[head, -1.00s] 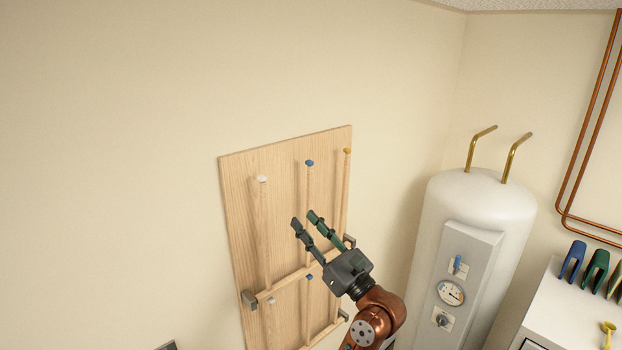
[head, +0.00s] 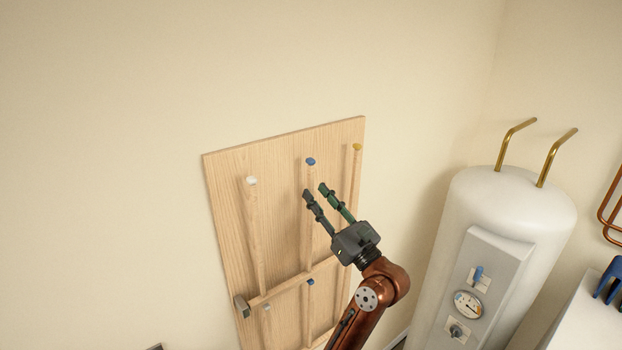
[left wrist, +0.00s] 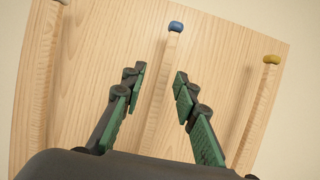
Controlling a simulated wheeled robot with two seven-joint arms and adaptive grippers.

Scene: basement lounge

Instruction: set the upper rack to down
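The upper rack (head: 277,291) is on a wooden wall board (head: 229,211). Its wooden bars stand upright along the board, tipped by a white knob (head: 251,181), a blue knob (head: 311,161) and a yellow knob (head: 357,147). In the left wrist view the blue knob (left wrist: 176,26) tops the middle bar (left wrist: 163,90). My left gripper (head: 316,190) is open and empty in front of the board. In the left wrist view its fingers (left wrist: 160,75) lie either side of the middle bar; contact cannot be told. My right gripper is not in view.
A lower rack with a blue knob (head: 310,282) sits below the upper one. A white water tank (head: 508,215) with a control panel stands to the right. A white cabinet (head: 585,315) is at lower right. The wall left of the board is bare.

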